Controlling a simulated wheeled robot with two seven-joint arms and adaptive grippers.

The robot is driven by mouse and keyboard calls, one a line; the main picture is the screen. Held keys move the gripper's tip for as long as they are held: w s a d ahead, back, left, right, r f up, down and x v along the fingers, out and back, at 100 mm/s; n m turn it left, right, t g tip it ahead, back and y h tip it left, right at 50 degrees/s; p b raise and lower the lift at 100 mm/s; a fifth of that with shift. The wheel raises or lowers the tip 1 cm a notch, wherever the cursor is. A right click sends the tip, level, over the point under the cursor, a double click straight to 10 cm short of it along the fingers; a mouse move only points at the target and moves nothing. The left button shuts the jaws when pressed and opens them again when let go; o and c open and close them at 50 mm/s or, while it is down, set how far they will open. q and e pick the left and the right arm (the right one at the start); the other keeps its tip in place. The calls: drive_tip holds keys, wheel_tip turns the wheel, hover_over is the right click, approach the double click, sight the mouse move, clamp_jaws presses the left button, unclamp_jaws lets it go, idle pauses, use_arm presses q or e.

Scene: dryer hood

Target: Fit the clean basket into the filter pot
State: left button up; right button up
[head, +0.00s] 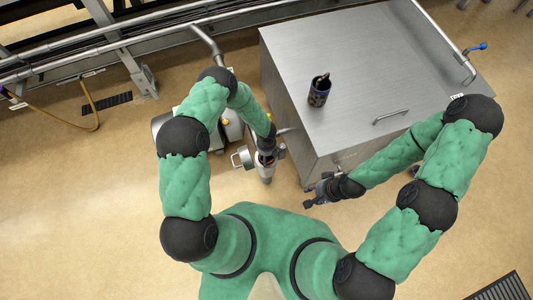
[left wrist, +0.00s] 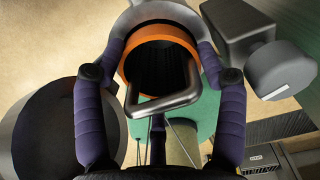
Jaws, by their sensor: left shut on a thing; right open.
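My left gripper (head: 267,156) is shut on a basket (head: 265,172), a pale grey cylinder in the head view. In the left wrist view the basket (left wrist: 161,34) has an orange rim, a dark inside and a bent metal handle (left wrist: 172,100); my two purple fingers press on its sides. A small round metal part (head: 240,158), perhaps the filter pot or its lid, is just left of the gripper; I cannot tell which. My right gripper (head: 319,190) is open and empty in front of the steel cabinet.
The steel cabinet (head: 350,65) fills the upper right, with a handle (head: 390,117) on top. A dark cup (head: 319,91) with something in it stands on it. Pipes (head: 110,35) run along the upper left. The floor (head: 80,210) at left is clear.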

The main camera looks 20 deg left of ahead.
use_arm(q)
drive_tip(key=shift+f, duration=0.55)
drive_tip(key=o, duration=1.2)
drive_tip(key=shift+w, duration=0.15)
drive_tip(key=shift+r, duration=0.15)
